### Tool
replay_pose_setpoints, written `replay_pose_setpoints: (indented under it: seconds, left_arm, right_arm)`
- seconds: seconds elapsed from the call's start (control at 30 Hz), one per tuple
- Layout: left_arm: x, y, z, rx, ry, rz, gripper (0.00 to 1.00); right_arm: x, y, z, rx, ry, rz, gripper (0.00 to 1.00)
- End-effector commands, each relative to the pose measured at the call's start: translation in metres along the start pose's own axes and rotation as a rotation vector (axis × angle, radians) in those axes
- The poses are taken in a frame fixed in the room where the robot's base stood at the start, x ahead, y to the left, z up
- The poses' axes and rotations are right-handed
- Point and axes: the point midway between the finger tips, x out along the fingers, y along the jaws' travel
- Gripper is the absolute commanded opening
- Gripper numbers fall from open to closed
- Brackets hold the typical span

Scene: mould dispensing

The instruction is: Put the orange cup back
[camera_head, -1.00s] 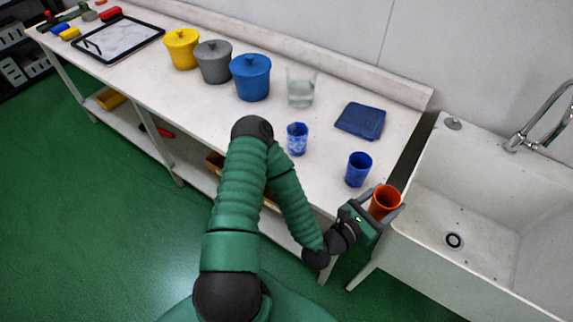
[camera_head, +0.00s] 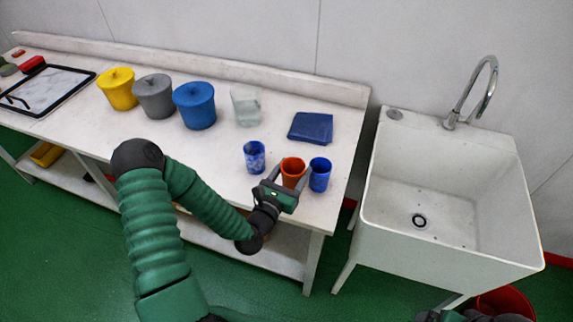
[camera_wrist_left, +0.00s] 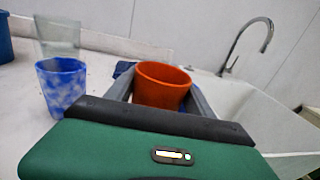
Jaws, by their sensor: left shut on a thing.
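My left gripper (camera_head: 290,176) is shut on the orange cup (camera_head: 293,171), near the right front of the white table (camera_head: 225,150). The cup is upright or nearly so, between a mottled blue cup (camera_head: 255,158) on the left and a plain blue cup (camera_head: 320,175) on the right. Whether its base touches the table is hidden by the gripper. In the left wrist view the orange cup (camera_wrist_left: 162,85) sits between the fingers, with the mottled cup (camera_wrist_left: 62,88) to the left. Part of my right arm shows at the bottom right edge; its jaws are unclear.
A folded blue cloth (camera_head: 311,127) and a clear beaker (camera_head: 246,106) lie behind the cups. A white sink (camera_head: 450,195) with a tap stands right of the table.

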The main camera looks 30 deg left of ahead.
Motion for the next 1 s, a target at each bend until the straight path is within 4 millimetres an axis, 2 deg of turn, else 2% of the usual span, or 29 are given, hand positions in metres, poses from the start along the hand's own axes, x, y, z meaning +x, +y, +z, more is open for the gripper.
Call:
replay_pose_setpoints:
  seconds: [0.2, 0.33, 0.43, 0.63, 0.87, 0.9, 1.0]
  left_arm:
    - [0.040, 0.035, -0.001, 0.003, -0.003, 0.000, 0.23]
    - [0.056, 0.047, -0.004, 0.002, -0.001, -0.001, 0.23]
    - [0.060, 0.050, -0.009, 0.000, 0.000, -0.003, 0.23]
    - [0.060, 0.052, -0.040, -0.001, 0.002, -0.003, 0.23]
    - [0.060, 0.053, -0.041, 0.000, -0.001, -0.002, 0.23]
    - [0.060, 0.053, -0.041, 0.000, 0.000, -0.002, 0.64]
    - [0.059, 0.052, -0.041, 0.000, 0.000, -0.002, 0.77]
  right_arm:
    - [-0.005, 0.000, -0.001, 0.000, -0.001, 0.000, 1.00]
    - [-0.006, 0.000, -0.001, 0.000, -0.001, 0.000, 1.00]
    - [-0.006, 0.000, -0.001, 0.000, -0.001, 0.000, 1.00]
    - [-0.006, 0.000, -0.001, 0.000, -0.001, 0.000, 1.00]
    - [-0.005, 0.000, -0.001, 0.000, -0.001, 0.000, 1.00]
    - [-0.005, 0.000, -0.001, 0.000, -0.001, 0.000, 1.00]
    - [-0.005, 0.000, -0.001, 0.000, -0.001, 0.000, 1.00]
